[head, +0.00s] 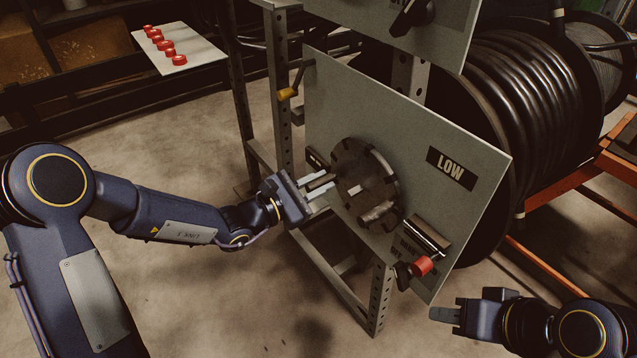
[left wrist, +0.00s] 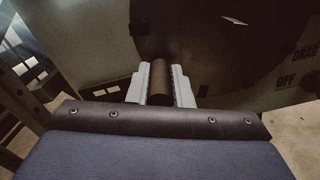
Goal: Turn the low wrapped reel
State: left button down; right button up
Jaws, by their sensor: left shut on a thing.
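A dark round wheel (head: 352,163) sits on the grey panel (head: 335,95) marked LOW (head: 451,168). A brown cylindrical grip (head: 376,213) stands out from its lower part. My left gripper (head: 320,186) is at the wheel's left side, shut on a second brown grip, which lies between the pale fingers in the left wrist view (left wrist: 158,80). The wheel's dark face fills the top of that view (left wrist: 205,45). My right gripper (head: 440,314) is at the lower right, apart from the panel; its finger gap does not show clearly. A large reel wound with black hose (head: 535,85) stands behind the panel.
A perforated metal post (head: 380,298) stands below. Open floor (head: 230,285) lies left of the frame.

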pick_arm(q)
jog(key=shift+s+d+f+n, duration=0.1)
jog(key=shift+s+f+n, duration=0.15)
jog(key=shift+f+n, duration=0.45)
jog(key=shift+s+d+f+n+p, duration=0.2)
jog(key=shift+f+n+p, duration=0.2)
jog(key=shift+n, duration=0.2)
jog(key=shift+s+d+f+n+p, duration=0.1)
jog(key=shift+s+f+n+p, duration=0.15)
jog(key=shift+n+p, duration=0.3)
jog(key=shift+d+f+n, duration=0.1)
jog(key=shift+f+n, duration=0.15)
jog(key=shift+f, duration=0.05)
jog(key=shift+r, duration=0.1)
jog(key=c, duration=1.3)
grip_release()
jog(key=shift+w+r, duration=0.15)
jog(key=shift+r, duration=0.05)
jog(key=p, duration=0.2)
send_near(339, 187)
jog(key=shift+v, duration=1.35)
